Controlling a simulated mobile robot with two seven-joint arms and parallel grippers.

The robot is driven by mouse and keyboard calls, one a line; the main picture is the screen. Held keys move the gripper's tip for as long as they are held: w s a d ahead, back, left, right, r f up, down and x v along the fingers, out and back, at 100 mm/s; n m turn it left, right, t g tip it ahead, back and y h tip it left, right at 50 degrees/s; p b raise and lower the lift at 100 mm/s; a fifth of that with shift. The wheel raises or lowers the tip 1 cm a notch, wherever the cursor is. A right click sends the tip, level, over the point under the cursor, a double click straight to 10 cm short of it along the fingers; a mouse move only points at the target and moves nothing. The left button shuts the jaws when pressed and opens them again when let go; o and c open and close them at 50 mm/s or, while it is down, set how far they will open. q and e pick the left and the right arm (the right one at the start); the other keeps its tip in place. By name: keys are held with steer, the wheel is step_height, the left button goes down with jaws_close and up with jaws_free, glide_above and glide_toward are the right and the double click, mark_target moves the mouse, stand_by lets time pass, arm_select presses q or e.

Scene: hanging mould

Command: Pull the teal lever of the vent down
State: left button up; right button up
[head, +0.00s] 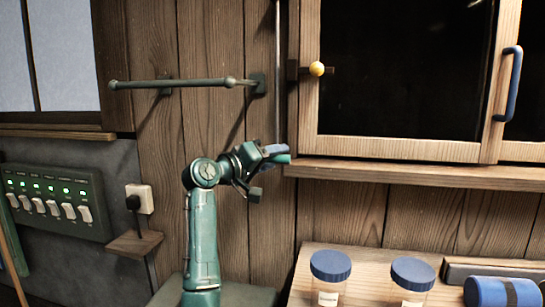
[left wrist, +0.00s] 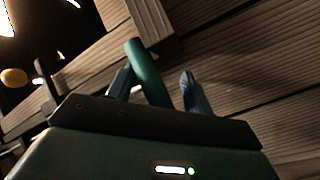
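The teal lever (head: 281,159) shows as a short teal bar at the tip of my left gripper (head: 270,155) in the head view, just below a thin vertical rod (head: 277,70). In the left wrist view the lever (left wrist: 147,70) is a round teal bar between the two blue fingers of my left gripper (left wrist: 158,88). It lies close to the left finger; whether it touches is unclear. A clear gap separates it from the right finger, so the gripper is open around it. The gripper body hides the lever's near part. My right gripper is not in view.
A wooden-framed window with a yellow knob (head: 317,69) and blue handle (head: 507,84) is at right, above a wooden ledge (head: 400,173). A dark wall bar (head: 190,83) is upper left. Blue-lidded jars (head: 330,265) stand lower right. A switch panel (head: 55,203) is left.

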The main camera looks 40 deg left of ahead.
arm_select(q)
steer(key=shift+o, duration=1.2)
steer(key=shift+d+f, duration=0.1)
steer(key=shift+f, duration=0.2)
steer(key=shift+w, duration=0.1)
steer(key=shift+r, duration=0.1)
steer(key=shift+s, duration=0.4)
steer(key=s+a+b, duration=0.1)
steer(key=s, duration=1.1)
steer(key=shift+s, duration=0.2)
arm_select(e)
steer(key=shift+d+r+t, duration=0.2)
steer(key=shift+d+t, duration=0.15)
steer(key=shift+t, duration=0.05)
